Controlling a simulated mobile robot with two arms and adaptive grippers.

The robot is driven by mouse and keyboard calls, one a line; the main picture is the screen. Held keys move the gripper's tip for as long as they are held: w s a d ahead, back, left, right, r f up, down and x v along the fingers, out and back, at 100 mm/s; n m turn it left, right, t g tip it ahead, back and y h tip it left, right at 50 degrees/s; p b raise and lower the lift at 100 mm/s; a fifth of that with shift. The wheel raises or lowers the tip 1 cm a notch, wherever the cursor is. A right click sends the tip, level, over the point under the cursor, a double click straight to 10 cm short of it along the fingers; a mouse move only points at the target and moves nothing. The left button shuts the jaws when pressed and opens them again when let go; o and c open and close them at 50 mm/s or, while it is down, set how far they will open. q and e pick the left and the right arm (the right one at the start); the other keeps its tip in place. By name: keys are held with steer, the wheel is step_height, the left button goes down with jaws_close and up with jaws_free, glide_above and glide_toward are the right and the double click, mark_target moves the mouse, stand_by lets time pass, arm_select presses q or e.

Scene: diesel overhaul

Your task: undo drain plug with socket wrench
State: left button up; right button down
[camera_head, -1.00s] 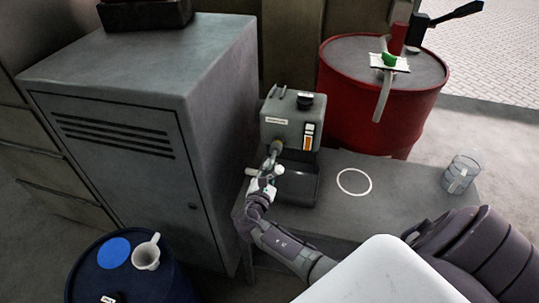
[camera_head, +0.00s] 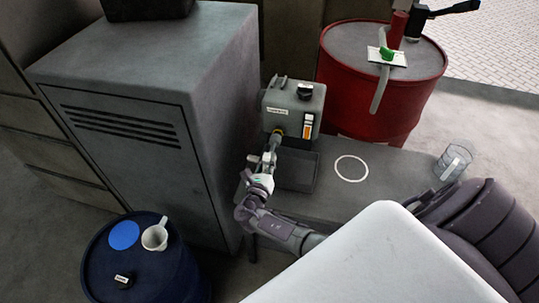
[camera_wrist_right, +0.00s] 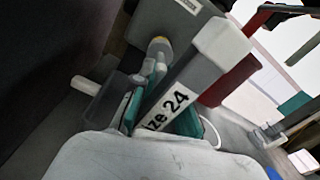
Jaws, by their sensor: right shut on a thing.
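My right gripper (camera_head: 262,172) is shut on the socket wrench (camera_head: 272,147), in front of the grey machine (camera_head: 294,104). In the right wrist view, teal fingers of the gripper (camera_wrist_right: 160,98) close around the wrench beside a white label reading "ize 24". The wrench's grey shaft points at the machine's front. Its far end meets a brass-coloured collar (camera_wrist_right: 160,46), low on that front; I cannot tell how deep it sits. The drain plug itself cannot be made out there. My left gripper is not in view.
A tray (camera_head: 298,171) sits below the machine on the grey bench (camera_head: 390,185), which carries a white ring (camera_head: 351,169) and a clear beaker (camera_head: 453,163). A grey cabinet (camera_head: 150,90) stands close left. A red drum (camera_head: 345,85) stands behind; a blue drum (camera_head: 150,275) is front left.

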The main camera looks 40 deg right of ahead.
steer(key=m+b, duration=0.1)
steer(key=m, duration=0.1)
steer(key=m+b, duration=0.4)
steer(key=shift+d+f+m, duration=0.1)
steer(key=shift+f+m, duration=0.25)
steer(key=shift+m, duration=0.05)
steer(key=m+b, duration=0.8)
steer(key=shift+m, duration=0.3)
arm_select(q)
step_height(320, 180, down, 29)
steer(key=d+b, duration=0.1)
steer(key=b, duration=1.5)
arm_select(e)
steer(key=m, duration=1.3)
steer(key=shift+s+d+m, duration=0.1)
steer(key=shift+s+m, duration=0.05)
steer(key=shift+m, duration=0.25)
steer(key=shift+r+m+b, duration=0.2)
steer(key=shift+m+b, duration=0.5)
steer(key=shift+b, duration=0.15)
steer(key=m+b, duration=0.2)
steer(key=shift+b, duration=0.3)
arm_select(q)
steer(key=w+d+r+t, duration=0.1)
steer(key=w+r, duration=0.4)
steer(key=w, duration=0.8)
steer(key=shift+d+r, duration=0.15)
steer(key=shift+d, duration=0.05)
arm_select(e)
steer(key=shift+r, duration=0.15)
